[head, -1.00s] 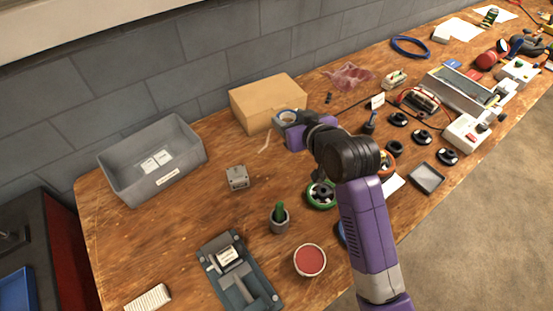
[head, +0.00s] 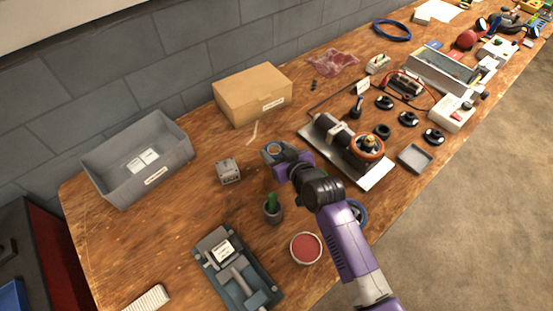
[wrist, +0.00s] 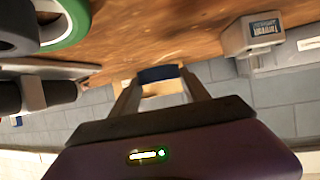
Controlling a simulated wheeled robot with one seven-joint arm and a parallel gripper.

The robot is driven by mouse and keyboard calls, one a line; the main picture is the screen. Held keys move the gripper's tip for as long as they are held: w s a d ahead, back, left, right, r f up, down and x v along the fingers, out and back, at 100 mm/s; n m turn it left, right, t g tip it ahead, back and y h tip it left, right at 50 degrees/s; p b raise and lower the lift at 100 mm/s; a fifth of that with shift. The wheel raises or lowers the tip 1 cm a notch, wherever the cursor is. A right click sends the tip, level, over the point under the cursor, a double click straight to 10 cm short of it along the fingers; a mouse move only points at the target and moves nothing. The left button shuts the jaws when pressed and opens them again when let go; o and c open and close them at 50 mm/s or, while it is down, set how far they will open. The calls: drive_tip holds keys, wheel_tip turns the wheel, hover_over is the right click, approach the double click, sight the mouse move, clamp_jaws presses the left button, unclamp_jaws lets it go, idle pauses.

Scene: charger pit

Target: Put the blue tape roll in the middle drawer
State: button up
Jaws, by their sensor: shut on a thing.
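My gripper (head: 273,150) is raised over the workbench, left of the motor on its plate. It is shut on the blue tape roll (wrist: 158,73), which shows as a dark blue band between the fingertips in the wrist view. No middle drawer can be made out. A dark cabinet with a red side (head: 52,240) stands left of the bench, only partly in view.
A grey bin (head: 120,185), a cardboard box (head: 255,95) and a small grey block (head: 228,171) stand behind and left. A cup with a green item (head: 272,209), a red-topped tin (head: 306,248) and a teal-grey device (head: 235,270) are nearer. Bare wood lies at left.

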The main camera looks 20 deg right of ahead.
drive_tip(key=shift+f, duration=2.1)
drive_tip(key=shift+f+b, duration=0.15)
drive_tip(key=shift+b, duration=0.15)
drive_tip(key=o, duration=1.3)
drive_tip(key=shift+o, duration=0.3)
drive_tip(key=shift+r, duration=0.3)
drive_tip(key=v, duration=1.1)
drive_tip(key=shift+s, duration=0.4)
